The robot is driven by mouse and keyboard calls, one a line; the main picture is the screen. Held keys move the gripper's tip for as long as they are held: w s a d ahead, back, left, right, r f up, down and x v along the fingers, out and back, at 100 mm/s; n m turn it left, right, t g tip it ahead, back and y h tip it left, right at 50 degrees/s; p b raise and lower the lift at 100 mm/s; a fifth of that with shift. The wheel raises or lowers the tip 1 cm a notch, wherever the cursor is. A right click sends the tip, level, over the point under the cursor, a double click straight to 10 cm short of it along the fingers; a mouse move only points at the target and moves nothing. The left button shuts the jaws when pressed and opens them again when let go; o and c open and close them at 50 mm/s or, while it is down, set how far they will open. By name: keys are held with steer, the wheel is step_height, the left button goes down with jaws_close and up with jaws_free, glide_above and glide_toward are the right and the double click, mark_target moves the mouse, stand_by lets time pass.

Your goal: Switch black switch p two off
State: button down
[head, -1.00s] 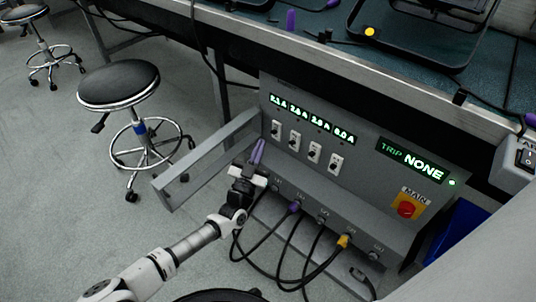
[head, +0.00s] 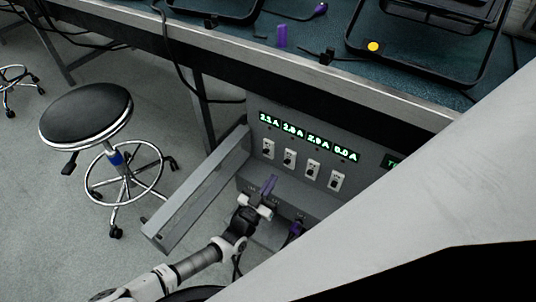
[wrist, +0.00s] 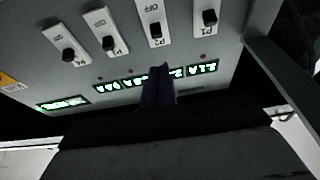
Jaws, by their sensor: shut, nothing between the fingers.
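Black switch P2 (head: 289,158) is the second from the left in a row of small black toggles on white plates on the grey panel. In the upside-down wrist view, P2 (wrist: 156,34) is second from the right, its black lever at the end of the plate by the P2 label, with an OFF label at the other end. My gripper (head: 270,184) is shut and empty, its purple fingers below and in front of the switch row. In the wrist view its fingertips (wrist: 159,68) appear over the green displays, just below P2. Contact with the switch is not visible.
Lit current displays (head: 306,135) run above the switches, the rightmost reading 0.0 A. A grey side rail (head: 195,190) sticks out at the panel's left. Cables and a purple plug (head: 296,229) lie below. A large pale surface hides the panel's right. A stool (head: 87,116) stands left.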

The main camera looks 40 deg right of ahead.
steer(key=shift+p+x, duration=0.6)
steer(key=shift+x, duration=3.65)
steer(key=shift+f+b+v, duration=0.25)
steer(key=shift+b+v, duration=0.45)
steer(key=shift+v, duration=0.55)
steer(key=shift+f+b+v, duration=0.25)
steer(key=shift+b+v, duration=0.4)
steer(key=shift+v, duration=0.6)
